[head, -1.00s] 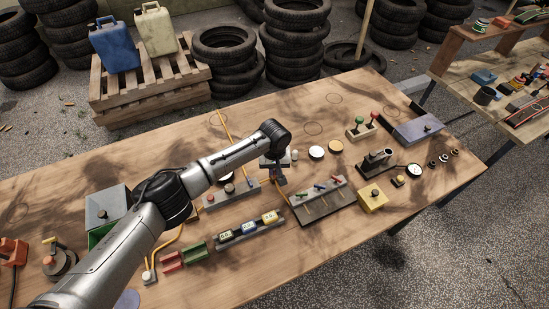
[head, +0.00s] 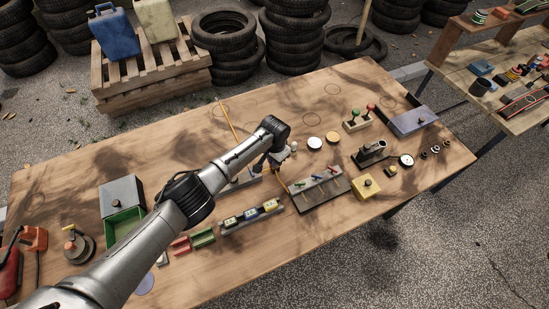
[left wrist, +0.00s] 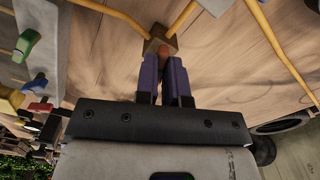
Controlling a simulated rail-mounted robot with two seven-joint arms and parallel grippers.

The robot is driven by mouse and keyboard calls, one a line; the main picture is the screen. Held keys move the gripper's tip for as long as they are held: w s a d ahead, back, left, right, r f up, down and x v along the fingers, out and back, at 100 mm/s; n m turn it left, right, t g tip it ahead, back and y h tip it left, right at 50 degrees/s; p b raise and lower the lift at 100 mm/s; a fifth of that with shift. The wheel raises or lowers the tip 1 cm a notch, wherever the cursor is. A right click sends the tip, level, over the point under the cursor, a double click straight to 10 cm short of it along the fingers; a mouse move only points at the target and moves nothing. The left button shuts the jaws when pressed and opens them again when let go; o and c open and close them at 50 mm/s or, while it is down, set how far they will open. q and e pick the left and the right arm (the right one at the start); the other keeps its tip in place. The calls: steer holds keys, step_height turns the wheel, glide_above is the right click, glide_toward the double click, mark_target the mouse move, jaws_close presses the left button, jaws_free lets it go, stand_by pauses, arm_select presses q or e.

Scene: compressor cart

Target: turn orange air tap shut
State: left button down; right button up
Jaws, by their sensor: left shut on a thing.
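The orange air tap (left wrist: 163,52) shows in the left wrist view as a small orange piece between my fingertips. It sits on a small brass-brown block (left wrist: 157,44) with yellow hoses running from it. My left gripper (left wrist: 163,68), with purple fingers, is shut on the tap. In the head view my left gripper (head: 276,165) is low over the middle of the table, beside a yellow hose (head: 283,184). There my own wrist hides the tap, so I cannot tell how far it is turned. My right gripper is not in view.
A board with small coloured levers (head: 320,188) lies right of my gripper. Pale round discs (head: 314,143) lie behind right. A green open box (head: 125,222) stands left. The far table strip is mostly clear.

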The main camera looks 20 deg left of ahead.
arm_select(q)
steer(key=m, duration=0.3)
steer(key=shift+m, duration=0.6)
stand_by(0.4)
steer(key=c, duration=1.2)
jaws_free()
steer(key=shift+r+p, duration=1.5)
steer(key=shift+r, duration=5.45)
